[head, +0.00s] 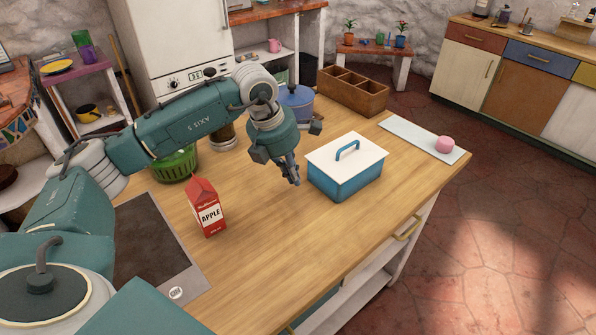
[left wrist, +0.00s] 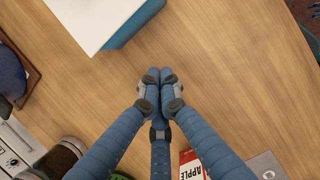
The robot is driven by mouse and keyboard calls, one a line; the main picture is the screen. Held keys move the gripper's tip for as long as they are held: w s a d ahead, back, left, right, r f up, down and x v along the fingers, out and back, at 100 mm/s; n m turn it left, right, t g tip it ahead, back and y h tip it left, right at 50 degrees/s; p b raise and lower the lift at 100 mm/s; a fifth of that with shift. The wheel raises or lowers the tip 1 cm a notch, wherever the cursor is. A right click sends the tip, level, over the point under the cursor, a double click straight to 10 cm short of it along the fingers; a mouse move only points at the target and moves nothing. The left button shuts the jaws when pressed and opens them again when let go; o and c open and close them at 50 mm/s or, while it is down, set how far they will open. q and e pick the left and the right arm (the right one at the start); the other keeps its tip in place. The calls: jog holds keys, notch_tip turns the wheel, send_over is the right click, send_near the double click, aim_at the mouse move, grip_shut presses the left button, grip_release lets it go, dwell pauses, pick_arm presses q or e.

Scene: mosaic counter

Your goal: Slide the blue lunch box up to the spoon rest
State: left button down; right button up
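The blue lunch box (head: 345,183) with a white lid and blue handle stands upright on the wooden counter in the head view. Its white lid (left wrist: 90,18) and a strip of blue side show at the top of the left wrist view. A small pink rounded thing (head: 445,144), perhaps the spoon rest, sits on a pale flat board right of the box, apart from it. My left gripper (head: 295,182) points down just left of the box, with a small gap. Its fingertips (left wrist: 160,76) are together with nothing between them. My right gripper is not in view.
The pale board (head: 408,134) lies along the counter's right side. A wooden divided box (head: 352,92) and blue pot (head: 296,103) stand behind the lunch box. A red apple carton (head: 207,210) stands at left. The front counter is clear up to its edge.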

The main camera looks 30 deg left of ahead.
aim_at(317, 194)
pick_arm(q)
jog(key=p+x, duration=0.2)
jog(key=x, duration=0.6)
jog(key=shift+w+a, duration=0.15)
jog(key=shift+w+d+r+p, duration=0.15)
jog(key=shift+w+d+p, duration=0.2)
jog(key=shift+w, duration=0.2)
jog(key=shift+w+d+r+p, duration=0.15)
jog(key=shift+w+d+p, duration=0.2)
jog(key=shift+w, duration=0.2)
jog(key=shift+w+d+f, duration=0.1)
jog(key=shift+w+d, duration=0.25)
jog(key=shift+w, duration=0.1)
jog(key=shift+w+f, duration=0.1)
jog(key=shift+w, duration=0.05)
